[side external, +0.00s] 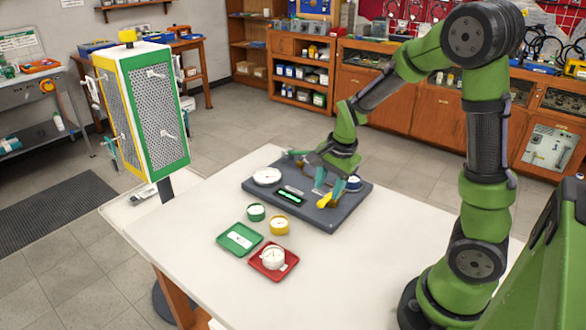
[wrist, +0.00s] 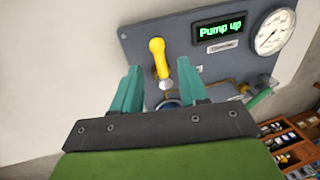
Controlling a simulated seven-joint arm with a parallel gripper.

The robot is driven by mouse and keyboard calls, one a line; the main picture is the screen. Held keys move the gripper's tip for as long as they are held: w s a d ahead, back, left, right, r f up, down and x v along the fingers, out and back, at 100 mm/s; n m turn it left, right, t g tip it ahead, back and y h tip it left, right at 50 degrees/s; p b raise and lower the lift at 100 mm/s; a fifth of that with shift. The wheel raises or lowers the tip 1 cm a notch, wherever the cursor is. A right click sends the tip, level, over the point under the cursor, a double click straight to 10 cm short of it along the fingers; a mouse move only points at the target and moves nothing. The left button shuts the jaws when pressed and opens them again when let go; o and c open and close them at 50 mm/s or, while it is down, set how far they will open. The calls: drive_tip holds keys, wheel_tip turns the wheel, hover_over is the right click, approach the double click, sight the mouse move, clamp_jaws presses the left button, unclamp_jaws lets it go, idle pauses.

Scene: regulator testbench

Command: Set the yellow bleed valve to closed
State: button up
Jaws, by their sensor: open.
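The yellow bleed valve (side external: 325,201) is a lever on the dark grey testbench board (side external: 262,197), near its front right edge. In the wrist view the yellow lever (wrist: 157,50) points up in the picture, with a metal stem at its lower end. My gripper (side external: 328,184) is over the valve, with its teal fingers apart. In the wrist view my gripper (wrist: 158,72) has one finger on each side of the line of the valve, near its stem. I see no finger clearly touching it. The display (wrist: 220,29) reads "Pump up".
A white dial gauge (wrist: 272,31) is on the board, with a green handle (wrist: 259,99) near it. The table's front right is clear.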

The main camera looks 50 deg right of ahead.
wheel_tip(320, 180, up, 13)
drive_tip(key=s, duration=0.2)
drive_tip(key=shift+s+r, duration=0.2)
drive_tip(key=shift+s, duration=0.1)
drive_tip(key=s+a+r+n+t+y, duration=0.1)
drive_tip(key=s+a+n+t, duration=0.1)
drive_tip(key=s+a+n, duration=0.2)
drive_tip(key=s+a+r+n+t+y, duration=0.1)
drive_tip(key=s+a+n+t, duration=0.2)
drive_tip(key=a+n, duration=0.7)
drive_tip(key=shift+s+a, duration=0.3)
drive_tip(key=shift+s, duration=0.05)
